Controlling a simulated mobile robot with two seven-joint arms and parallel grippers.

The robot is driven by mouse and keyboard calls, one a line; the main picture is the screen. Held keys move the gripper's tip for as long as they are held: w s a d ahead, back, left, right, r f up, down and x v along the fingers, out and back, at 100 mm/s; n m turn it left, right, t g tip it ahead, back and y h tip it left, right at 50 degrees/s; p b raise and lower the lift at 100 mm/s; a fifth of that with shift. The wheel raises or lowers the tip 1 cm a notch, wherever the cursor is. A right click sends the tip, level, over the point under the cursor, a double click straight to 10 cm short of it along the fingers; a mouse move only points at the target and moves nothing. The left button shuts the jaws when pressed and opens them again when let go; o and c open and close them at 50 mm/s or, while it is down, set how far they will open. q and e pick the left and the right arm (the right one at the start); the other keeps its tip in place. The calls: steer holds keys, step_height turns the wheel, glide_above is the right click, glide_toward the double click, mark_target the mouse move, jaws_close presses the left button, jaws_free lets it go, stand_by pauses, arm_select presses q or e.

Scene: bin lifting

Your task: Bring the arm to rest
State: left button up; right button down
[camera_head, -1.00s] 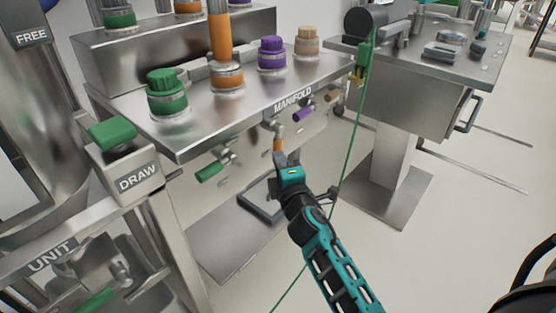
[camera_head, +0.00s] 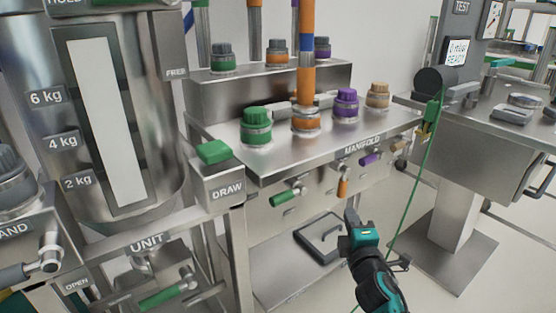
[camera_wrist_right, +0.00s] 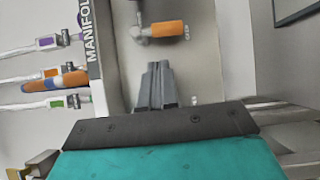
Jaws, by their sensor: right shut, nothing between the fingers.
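My right gripper (camera_head: 352,218) is teal and black and comes in from the lower right in the head view. It is below the front edge of the steel bench marked MANIFOLD (camera_head: 290,160), apart from the valves. In the right wrist view its two grey fingers (camera_wrist_right: 158,85) are together with nothing between them. An orange valve handle (camera_head: 342,187) hangs from the bench front just above the gripper; it also shows in the wrist view (camera_wrist_right: 167,29). My left gripper is not in view.
Green (camera_head: 288,197) and purple (camera_head: 369,159) handles stick out of the bench front. A dark flat tray (camera_head: 320,238) lies on the lower shelf. A green cord (camera_head: 415,170) hangs to the right of the gripper. A steel tank (camera_head: 160,110) stands at left, a test stand (camera_head: 480,140) at right.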

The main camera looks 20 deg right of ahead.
steer(key=s+a+f+m+g+y, duration=0.35)
steer(key=s+a+f+m, duration=0.25)
steer(key=s+a, duration=0.3)
steer(key=s+a+f+m+g+y, duration=0.35)
steer(key=s+a+f+m, duration=0.3)
steer(key=s, duration=0.55)
arm_select(q)
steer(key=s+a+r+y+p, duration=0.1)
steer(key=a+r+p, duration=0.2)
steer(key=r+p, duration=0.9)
steer(key=p, duration=0.6)
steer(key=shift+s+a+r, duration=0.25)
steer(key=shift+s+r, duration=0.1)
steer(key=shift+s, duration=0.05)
arm_select(e)
step_height(320, 180, up, 14)
steer(key=s+d+h, duration=0.1)
steer(key=s+d, duration=0.1)
steer(key=d, duration=0.1)
steer(key=shift+f, duration=0.15)
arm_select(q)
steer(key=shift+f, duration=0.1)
arm_select(e)
steer(key=shift+f+m, duration=0.1)
steer(key=shift+m, duration=0.15)
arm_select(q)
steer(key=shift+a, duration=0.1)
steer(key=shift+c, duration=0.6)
arm_select(e)
steer(key=shift+a, duration=0.15)
